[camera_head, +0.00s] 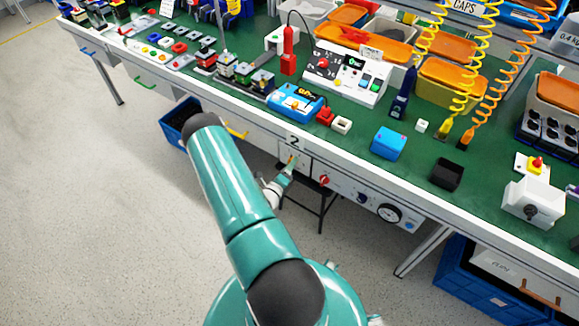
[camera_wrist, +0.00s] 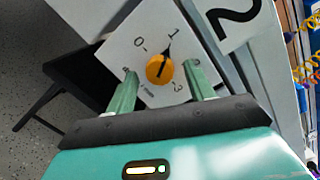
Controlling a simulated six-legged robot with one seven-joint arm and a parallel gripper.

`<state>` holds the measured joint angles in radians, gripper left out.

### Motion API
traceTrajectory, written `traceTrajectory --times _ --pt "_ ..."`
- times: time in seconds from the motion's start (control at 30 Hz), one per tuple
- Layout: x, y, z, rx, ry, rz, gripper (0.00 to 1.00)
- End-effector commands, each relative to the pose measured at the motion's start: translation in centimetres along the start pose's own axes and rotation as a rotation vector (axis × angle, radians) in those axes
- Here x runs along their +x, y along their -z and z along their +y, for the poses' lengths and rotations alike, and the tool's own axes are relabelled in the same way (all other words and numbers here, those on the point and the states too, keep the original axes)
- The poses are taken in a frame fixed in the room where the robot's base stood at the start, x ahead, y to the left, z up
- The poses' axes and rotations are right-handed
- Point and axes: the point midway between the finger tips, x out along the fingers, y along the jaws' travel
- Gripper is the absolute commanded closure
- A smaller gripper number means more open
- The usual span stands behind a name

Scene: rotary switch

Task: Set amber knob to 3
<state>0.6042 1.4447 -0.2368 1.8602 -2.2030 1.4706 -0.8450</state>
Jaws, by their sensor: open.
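The amber knob (camera_wrist: 160,68) sits on a white dial plate (camera_wrist: 110,52) in the wrist view. Its black pointer is turned toward the mark 1. Marks 0, 1 and 3 can be read; the mark beside the right finger is mostly hidden. My gripper (camera_wrist: 160,70) is open, with one finger on each side of the knob. A small gap seems to show on both sides; contact cannot be told. In the head view my gripper (camera_head: 287,172) is at the bench's front panel, under the "2" label (camera_head: 294,141), and mostly covers the knob.
A red knob (camera_head: 324,181), a blue knob (camera_head: 362,197) and a round gauge (camera_head: 389,213) lie to the right along the front panel. The bench top (camera_head: 345,150) above is crowded. A blue crate (camera_head: 176,124) stands under the bench at left. The floor at left is clear.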

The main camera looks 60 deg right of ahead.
Motion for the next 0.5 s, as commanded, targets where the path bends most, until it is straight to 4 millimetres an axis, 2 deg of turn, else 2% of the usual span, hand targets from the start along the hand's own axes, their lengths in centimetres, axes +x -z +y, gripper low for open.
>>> traceTrajectory --times 0.27,0.37,0.5 --pt "0.24 -0.03 -0.01 0.000 0.000 0.000 0.47" --pt "0.23 -0.03 -0.01 0.000 0.000 0.000 0.62" --pt "0.22 -0.03 -0.01 0.000 0.000 0.000 0.90"
